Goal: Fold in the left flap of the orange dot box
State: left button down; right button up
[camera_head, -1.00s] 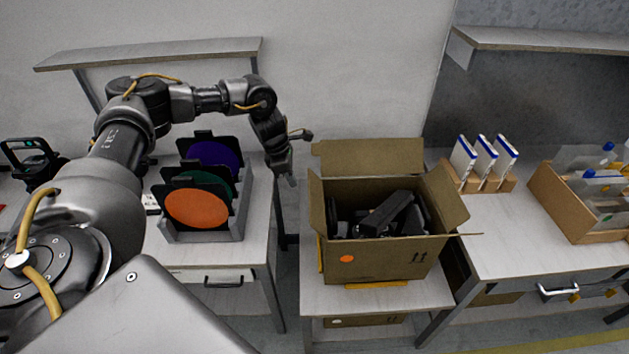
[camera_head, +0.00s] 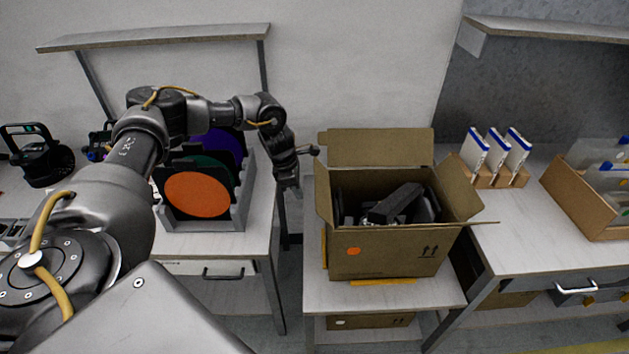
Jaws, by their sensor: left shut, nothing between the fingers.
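The orange dot box (camera_head: 400,260) is an open brown carton on a small grey table, with an orange dot on its front. Its left flap (camera_head: 323,194) stands roughly upright at the left edge. The back flap (camera_head: 378,147) stands up, and the right flap (camera_head: 459,196) leans outward. Black equipment (camera_head: 394,204) lies inside. My left gripper (camera_head: 290,188) is shut and empty, pointing down to the left of the left flap, with a gap between them. My right gripper is not in view.
A rack with orange, green and purple discs (camera_head: 197,194) stands on the left table, behind my left arm. White blue-edged packs (camera_head: 495,153) in a wooden holder and a wooden tray (camera_head: 577,198) stand on the right table. Shelves hang above both sides.

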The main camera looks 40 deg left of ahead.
aim_at(320, 194)
pick_arm(q)
jog(key=shift+f, duration=0.15)
jog(key=shift+w+d+b, duration=0.3)
jog(key=shift+w+d, duration=0.65)
jog(key=shift+d, duration=0.3)
jog(key=shift+w+d+b, duration=0.35)
jog(key=shift+w+d, duration=0.55)
jog(key=shift+d, duration=0.3)
jog(key=shift+w+d+b, duration=0.3)
jog(key=shift+w+d, duration=0.65)
jog(key=shift+d, duration=0.3)
jog(key=shift+s+a+r+p, duration=0.4)
jog(key=shift+a+r+p, duration=0.15)
jog(key=shift+r+p, duration=0.15)
jog(key=shift+s+a+r+p, duration=0.4)
jog(key=shift+a+r+p, duration=0.1)
jog(key=shift+r+p, duration=0.15)
jog(key=shift+s+a+r, duration=0.15)
jog(key=shift+s+a, duration=0.05)
jog(key=w+d+p+v, duration=0.1)
jog(key=p+v, duration=0.5)
jog(key=v, duration=0.2)
jog(key=shift+d+r, duration=0.3)
jog(key=shift+r, duration=0.3)
jog(key=shift+w, duration=0.1)
